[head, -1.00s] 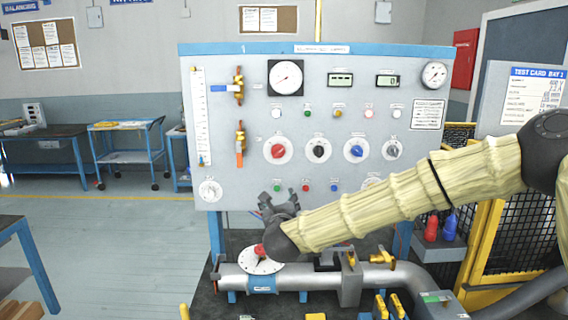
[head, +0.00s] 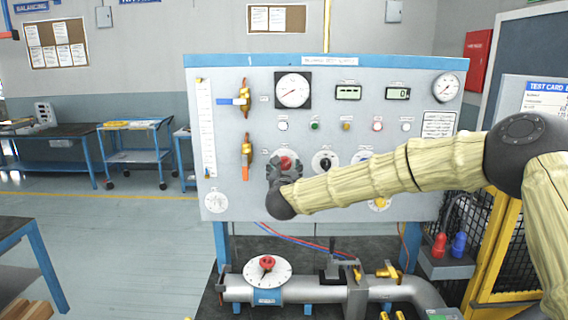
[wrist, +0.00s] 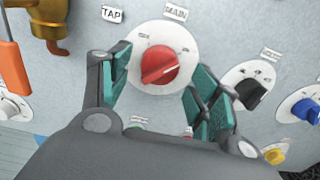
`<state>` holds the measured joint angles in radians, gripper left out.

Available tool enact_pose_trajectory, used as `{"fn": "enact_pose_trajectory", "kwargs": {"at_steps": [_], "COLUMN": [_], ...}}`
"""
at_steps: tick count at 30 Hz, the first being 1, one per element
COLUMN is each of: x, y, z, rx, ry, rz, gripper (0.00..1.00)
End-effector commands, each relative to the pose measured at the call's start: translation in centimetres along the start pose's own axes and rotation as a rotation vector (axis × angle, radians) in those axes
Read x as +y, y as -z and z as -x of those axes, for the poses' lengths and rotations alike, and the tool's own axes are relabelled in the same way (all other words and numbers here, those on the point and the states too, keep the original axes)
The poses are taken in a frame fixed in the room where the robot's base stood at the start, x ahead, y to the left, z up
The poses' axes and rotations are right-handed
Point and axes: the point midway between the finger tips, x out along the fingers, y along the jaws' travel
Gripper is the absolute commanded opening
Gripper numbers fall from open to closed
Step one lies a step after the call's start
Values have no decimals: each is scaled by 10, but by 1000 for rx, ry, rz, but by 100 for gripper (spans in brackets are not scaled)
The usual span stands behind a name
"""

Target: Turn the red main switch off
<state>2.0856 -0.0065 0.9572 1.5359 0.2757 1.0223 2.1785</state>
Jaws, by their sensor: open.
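The red main switch (wrist: 160,64) is a round red knob on a white dial, under a MAIN label (wrist: 176,12) in the wrist view. In the head view the red knob (head: 286,162) shows just above my gripper (head: 280,172), partly covered by it. In the wrist view my gripper (wrist: 161,88) is open, with one teal-padded finger at the lower left and the other at the lower right of the knob. The fingers appear apart from the knob. The knob's pointer line runs from lower left to upper right.
A black knob (wrist: 254,93) and a blue knob (wrist: 305,108) sit right of the main switch. An orange-handled brass valve (head: 247,150) is at its left. Below the panel (head: 335,212) runs a pipe with a red-knobbed dial (head: 267,265).

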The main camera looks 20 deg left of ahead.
Motion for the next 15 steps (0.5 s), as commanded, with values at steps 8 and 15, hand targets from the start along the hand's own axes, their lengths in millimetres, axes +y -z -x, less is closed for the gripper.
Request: {"fn": "enact_pose_trajectory", "kwargs": {"at_steps": [8,15], "x": [2,2], "y": [0,0], "z": [-15,-16], "rx": [0,0], "ry": [-2,-2], "rz": [1,1], "gripper": [62,62]}}
